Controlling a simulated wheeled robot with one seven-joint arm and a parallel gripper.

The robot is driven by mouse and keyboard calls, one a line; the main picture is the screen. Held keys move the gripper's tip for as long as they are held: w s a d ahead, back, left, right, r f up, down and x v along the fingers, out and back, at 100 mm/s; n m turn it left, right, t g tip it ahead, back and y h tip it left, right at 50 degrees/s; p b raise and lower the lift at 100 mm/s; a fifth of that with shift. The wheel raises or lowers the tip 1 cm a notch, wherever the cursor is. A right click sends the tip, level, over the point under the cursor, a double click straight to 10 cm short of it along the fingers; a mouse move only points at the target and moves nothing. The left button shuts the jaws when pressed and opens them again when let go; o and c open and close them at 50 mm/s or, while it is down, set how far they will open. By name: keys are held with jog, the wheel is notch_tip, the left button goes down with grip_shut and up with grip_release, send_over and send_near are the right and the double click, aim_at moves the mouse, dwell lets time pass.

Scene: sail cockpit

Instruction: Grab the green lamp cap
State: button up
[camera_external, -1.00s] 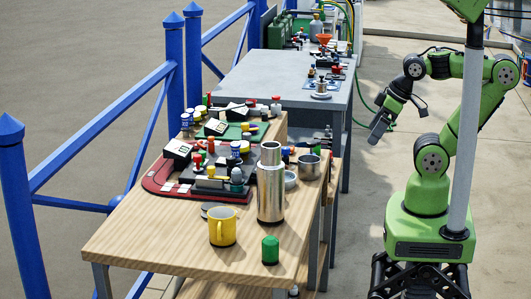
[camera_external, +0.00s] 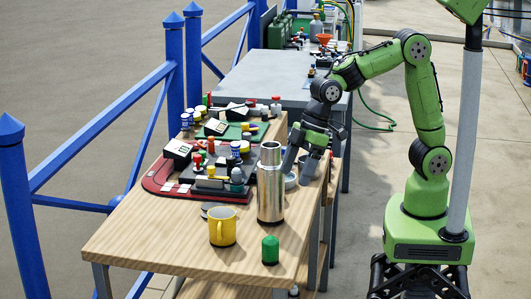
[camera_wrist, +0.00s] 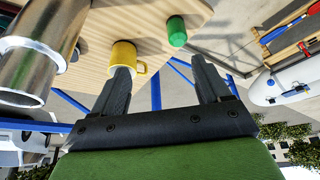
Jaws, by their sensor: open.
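The green lamp cap (camera_external: 270,250) is a small green cylinder with a rounded top. It stands upright near the front right corner of the wooden table (camera_external: 150,248). In the wrist view the cap (camera_wrist: 177,31) appears beyond my fingertips, near the table's edge. My gripper (camera_external: 302,168) is open and empty, over the table's right side, behind the steel flask and well apart from the cap. Both fingers (camera_wrist: 160,66) show spread apart in the wrist view.
A tall steel flask (camera_external: 270,190) stands between my gripper and the cap. A yellow mug (camera_external: 222,228) stands left of the cap; it also shows in the wrist view (camera_wrist: 124,55). A red-edged tray (camera_external: 160,190) of small parts lies behind. Blue railing runs along the left.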

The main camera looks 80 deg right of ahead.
jog(key=n, duration=0.1)
send_near(266, 259)
jog(key=shift+g, duration=0.4)
jog(key=b+x, duration=0.1)
jog(key=x, duration=0.1)
jog(key=d+b+x, duration=0.1)
jog(key=x, duration=0.2)
jog(key=b+x, duration=0.1)
jog(key=x, duration=0.1)
jog(key=shift+w+d+f, duration=0.1)
jog(key=shift+w+f, duration=0.15)
jog(key=shift+w, duration=0.15)
jog(key=shift+r, duration=0.1)
jog(key=c, duration=1.1)
